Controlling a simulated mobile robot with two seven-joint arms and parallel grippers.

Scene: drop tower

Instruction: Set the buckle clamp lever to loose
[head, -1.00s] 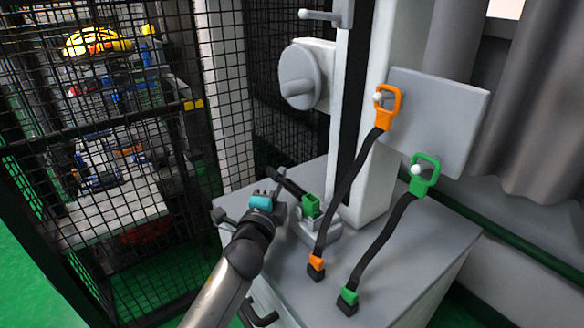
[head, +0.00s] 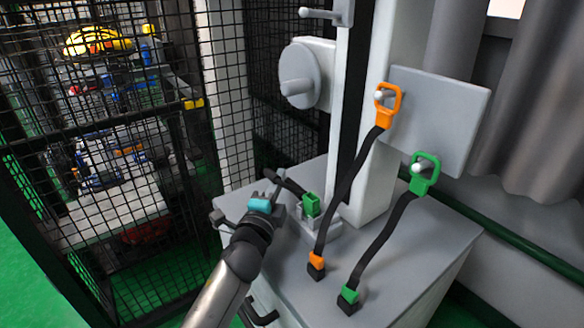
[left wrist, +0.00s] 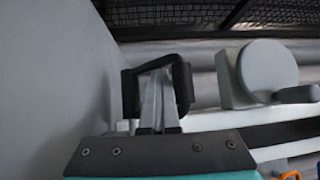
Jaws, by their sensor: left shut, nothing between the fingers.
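The buckle clamp (head: 311,206) is a green block on a small grey base on top of the grey cabinet. Its black lever (head: 290,186) reaches from the green block up and to the left. My left gripper (head: 270,184), with a teal band, is shut and empty at the lever's outer end, at its left side. Whether it touches the lever I cannot tell. My right gripper is out of view.
An orange-handled strap (head: 345,195) and a green-handled strap (head: 388,237) run from the cabinet top (head: 400,290) to pegs on a grey plate (head: 440,105). A round grey knob (head: 302,75) sits on the tower. A black mesh fence (head: 95,140) stands at left.

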